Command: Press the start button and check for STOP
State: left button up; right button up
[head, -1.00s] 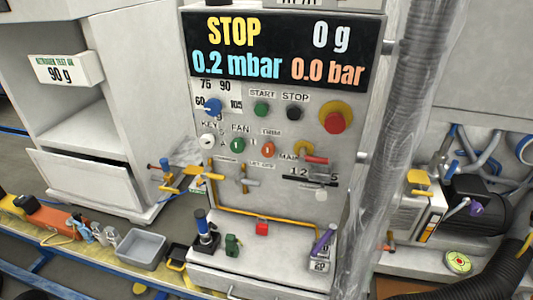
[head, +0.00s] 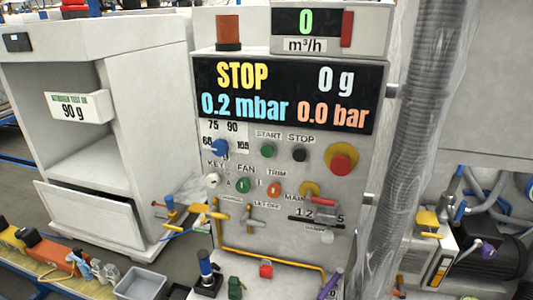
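The control panel's display (head: 285,93) reads STOP, 0 g, 0.2 mbar and 0.0 bar. The green start button (head: 268,150) sits below it under a START label. The black stop button (head: 299,154) is just to its right under a STOP label. A large red emergency knob on a yellow ring (head: 341,162) is further right. Neither of my grippers shows in the head view, and nothing covers the buttons.
A blue selector knob (head: 220,147) is left of the start button. Several valves and a yellow pipe (head: 270,262) are lower on the panel. A corrugated hose (head: 410,120) runs down the right side. A white cabinet (head: 95,150) stands at left.

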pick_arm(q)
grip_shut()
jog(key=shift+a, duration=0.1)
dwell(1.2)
